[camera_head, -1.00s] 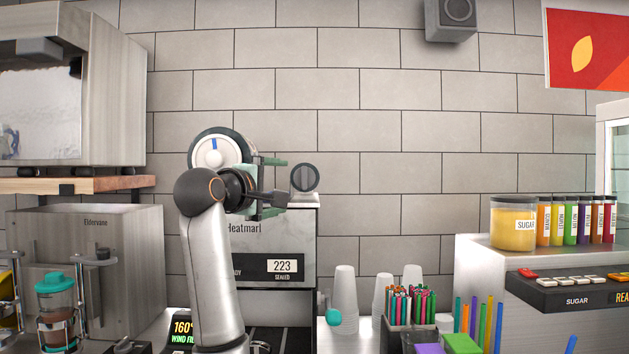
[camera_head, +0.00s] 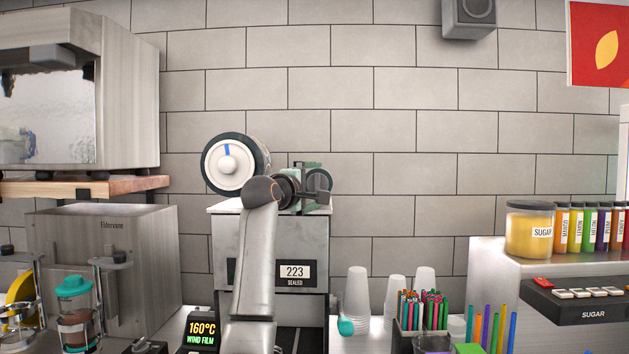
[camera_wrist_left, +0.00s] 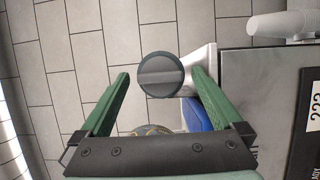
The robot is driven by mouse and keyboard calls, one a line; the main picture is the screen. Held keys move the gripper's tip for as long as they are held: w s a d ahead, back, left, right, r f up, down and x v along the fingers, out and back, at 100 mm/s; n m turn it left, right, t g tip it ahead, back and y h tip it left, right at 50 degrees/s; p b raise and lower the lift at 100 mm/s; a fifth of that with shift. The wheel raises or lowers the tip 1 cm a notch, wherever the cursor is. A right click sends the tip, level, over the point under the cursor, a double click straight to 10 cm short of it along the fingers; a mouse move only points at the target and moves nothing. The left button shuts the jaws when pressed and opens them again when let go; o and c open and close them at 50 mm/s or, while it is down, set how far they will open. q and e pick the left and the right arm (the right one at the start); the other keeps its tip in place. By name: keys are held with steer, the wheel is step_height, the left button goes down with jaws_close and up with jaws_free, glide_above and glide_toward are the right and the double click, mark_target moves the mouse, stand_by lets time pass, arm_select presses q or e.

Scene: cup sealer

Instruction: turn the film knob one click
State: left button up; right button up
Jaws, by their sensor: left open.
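The film knob (camera_wrist_left: 160,76) is a dark grey disc with a raised bar across it. In the left wrist view it sits between the two green finger ends of my open left gripper (camera_wrist_left: 161,74), with a gap on each side. In the head view the knob (camera_head: 319,181) is partly hidden behind the left gripper (camera_head: 308,184). It stands above the sealer (camera_head: 312,232), whose display reads 223 sealed. A white film roll (camera_head: 228,164) with a blue mark is left of the gripper. My right gripper is not seen.
A small screen (camera_head: 202,329) reads 160°C and wind film. White cup stacks (camera_head: 357,293) and a box of colourful sticks (camera_head: 408,325) stand right of the sealer. A steel machine (camera_head: 105,255) is at left. The tiled wall is behind.

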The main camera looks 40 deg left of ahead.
arm_select(q)
steer(key=shift+w, duration=0.15)
steer(key=c, duration=1.4)
